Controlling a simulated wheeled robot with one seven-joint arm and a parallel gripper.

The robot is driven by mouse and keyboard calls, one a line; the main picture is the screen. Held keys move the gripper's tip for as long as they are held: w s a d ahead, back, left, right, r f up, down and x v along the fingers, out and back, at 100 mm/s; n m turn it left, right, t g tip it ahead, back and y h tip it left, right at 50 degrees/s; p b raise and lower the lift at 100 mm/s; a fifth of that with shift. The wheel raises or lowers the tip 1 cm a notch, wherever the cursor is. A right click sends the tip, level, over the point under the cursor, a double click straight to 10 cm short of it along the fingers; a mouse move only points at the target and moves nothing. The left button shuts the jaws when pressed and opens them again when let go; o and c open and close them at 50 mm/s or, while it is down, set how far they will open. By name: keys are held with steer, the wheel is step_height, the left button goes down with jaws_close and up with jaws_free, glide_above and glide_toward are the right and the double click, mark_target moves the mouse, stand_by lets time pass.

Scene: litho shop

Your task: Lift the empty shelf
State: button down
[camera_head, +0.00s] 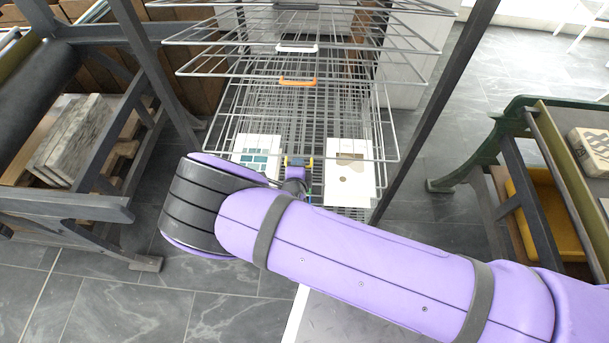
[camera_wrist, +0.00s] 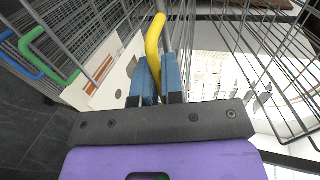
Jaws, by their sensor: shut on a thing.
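A drying rack of stacked wire shelves stands ahead. My gripper (camera_head: 297,163) is low at its front, shut on a yellow handle (camera_wrist: 154,42). In the wrist view the blue fingers (camera_wrist: 157,75) close on either side of this handle. The wire shelf (camera_head: 396,130) at this level lies just beyond the gripper. Two white prints, one with teal squares (camera_head: 257,152) and one with beige shapes (camera_head: 349,172), show there; I cannot tell whether they lie on this shelf or below it. Higher shelves, including the one with the orange handle (camera_head: 297,81), look bare.
A white handle (camera_head: 297,48) marks a higher shelf. Green (camera_wrist: 45,45) and blue (camera_wrist: 12,55) handles show at left in the wrist view. Dark rack posts (camera_head: 440,100) flank the shelves. A bench with stone slabs (camera_head: 75,140) stands left, and a green-framed table (camera_head: 500,130) right.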

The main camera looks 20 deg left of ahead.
steer(key=w+a+r+g, duration=0.1)
steer(key=w+r, duration=0.3)
steer(key=r, duration=1.4)
steer(key=shift+r+g, duration=0.4)
steer(key=shift+g, duration=0.5)
steer(key=c, duration=1.3)
jaws_free()
steer(key=shift+s, duration=0.1)
steer(key=v, duration=1)
steer(key=shift+s+r, duration=0.2)
steer(key=shift+s, duration=0.15)
